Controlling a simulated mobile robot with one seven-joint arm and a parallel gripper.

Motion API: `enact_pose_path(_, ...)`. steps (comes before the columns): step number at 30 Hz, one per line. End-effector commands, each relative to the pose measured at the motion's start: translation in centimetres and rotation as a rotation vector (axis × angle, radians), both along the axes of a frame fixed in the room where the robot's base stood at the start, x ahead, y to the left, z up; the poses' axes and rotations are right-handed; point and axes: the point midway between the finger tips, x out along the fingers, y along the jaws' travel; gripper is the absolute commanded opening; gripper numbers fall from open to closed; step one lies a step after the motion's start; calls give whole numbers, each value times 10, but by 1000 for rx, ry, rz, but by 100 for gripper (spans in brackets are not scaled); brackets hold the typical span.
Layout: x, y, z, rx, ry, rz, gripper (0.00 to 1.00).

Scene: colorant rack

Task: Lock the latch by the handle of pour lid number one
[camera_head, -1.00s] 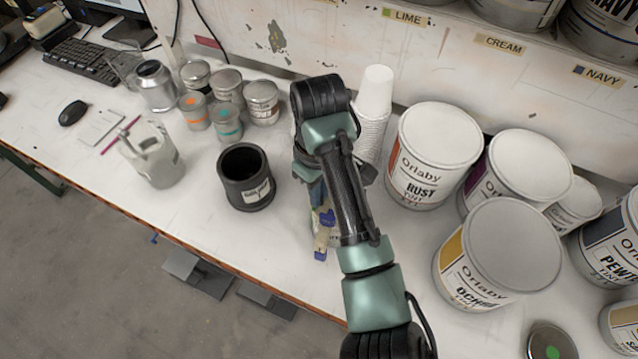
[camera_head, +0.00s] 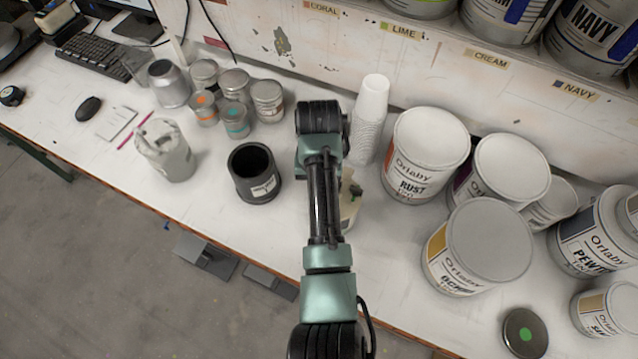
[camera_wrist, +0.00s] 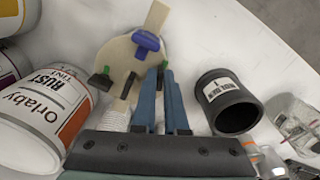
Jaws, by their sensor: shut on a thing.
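A pale round pour lid (camera_wrist: 122,58) sits on a can below my gripper in the wrist view. It carries a blue latch piece (camera_wrist: 146,42), a dark latch piece at its left edge (camera_wrist: 101,79) and green handle bits. A beige spout reaches out at its far side. My gripper (camera_wrist: 164,72) has its blue fingers at the lid's near-right edge, shut on a small green latch handle (camera_wrist: 163,65) that the tips mostly hide. No number is readable on the lid. In the head view my arm covers most of the lid and can (camera_head: 349,205).
A black open cup (camera_head: 254,174) stands left of the lid's can, and a stack of white cups (camera_head: 370,120) behind it. Large Orlaby paint cans, such as the Rust can (camera_head: 425,155), crowd the right. The bench's front strip is mostly clear.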

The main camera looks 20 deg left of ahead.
Motion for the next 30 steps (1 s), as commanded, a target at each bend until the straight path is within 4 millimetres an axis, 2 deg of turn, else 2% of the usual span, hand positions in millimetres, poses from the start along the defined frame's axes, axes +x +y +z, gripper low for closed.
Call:
enact_pose_path(10,0,0,1,0,0,-141,0)
enact_pose_path(26,0,1,0,0,0,-165,0)
enact_pose_path(27,0,1,0,0,0,-164,12)
enact_pose_path(30,0,1,0,0,0,-164,30)
